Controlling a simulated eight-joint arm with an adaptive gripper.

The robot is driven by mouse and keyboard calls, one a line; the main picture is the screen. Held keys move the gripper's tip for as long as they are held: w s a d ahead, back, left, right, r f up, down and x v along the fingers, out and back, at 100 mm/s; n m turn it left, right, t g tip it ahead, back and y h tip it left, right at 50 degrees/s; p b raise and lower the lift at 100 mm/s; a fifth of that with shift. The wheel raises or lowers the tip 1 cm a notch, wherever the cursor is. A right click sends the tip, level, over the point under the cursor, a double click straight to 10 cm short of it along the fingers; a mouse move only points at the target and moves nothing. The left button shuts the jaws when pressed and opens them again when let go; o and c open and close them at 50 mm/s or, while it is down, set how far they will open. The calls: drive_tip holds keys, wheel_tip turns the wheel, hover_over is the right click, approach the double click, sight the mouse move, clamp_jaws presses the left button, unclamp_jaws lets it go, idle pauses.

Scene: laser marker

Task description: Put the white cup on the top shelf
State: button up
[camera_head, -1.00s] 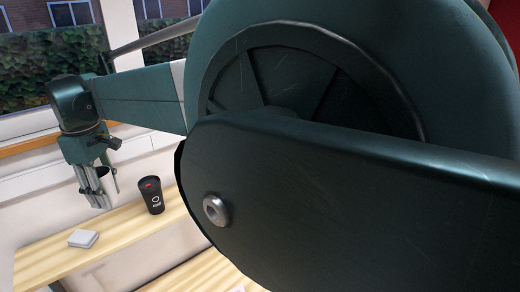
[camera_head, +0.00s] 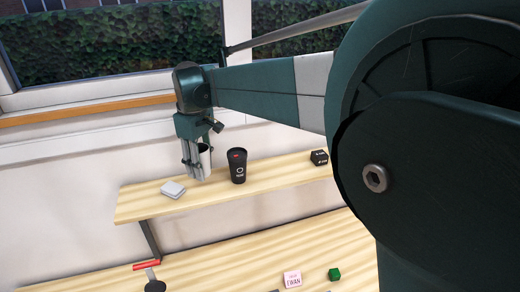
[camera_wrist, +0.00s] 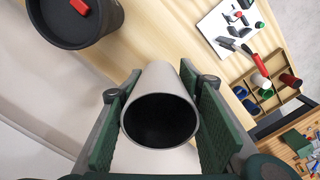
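The white cup (camera_wrist: 160,118) is between the two green fingers of my gripper (camera_wrist: 163,85) in the wrist view, its dark open mouth facing the camera. The fingers press on both its sides. In the head view my gripper (camera_head: 197,165) points down with the pale cup (camera_head: 205,160) in it, over the left part of the top shelf (camera_head: 280,174). I cannot tell whether the cup's base touches the shelf. The shelf's pale wood also shows in the wrist view (camera_wrist: 160,30).
A black tumbler (camera_head: 238,167) stands on the shelf just right of my gripper. A white box (camera_head: 172,189) lies just left. A black box (camera_head: 319,157) is at the right end. Below is a wooden worktop (camera_head: 235,262) with a pink block (camera_head: 292,279) and green cube (camera_head: 335,274).

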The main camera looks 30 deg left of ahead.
sight(205, 187)
drive_tip(key=shift+f, duration=0.7)
drive_tip(key=shift+f+p, duration=0.3)
drive_tip(key=shift+f, duration=1.8)
drive_tip(key=shift+f, duration=0.1)
drive_tip(key=o, duration=0.6)
drive_tip(key=shift+o, duration=0.2)
wheel_tip(205, 187, up, 12)
drive_tip(key=shift+r+b, duration=0.1)
drive_tip(key=shift+b, duration=0.45)
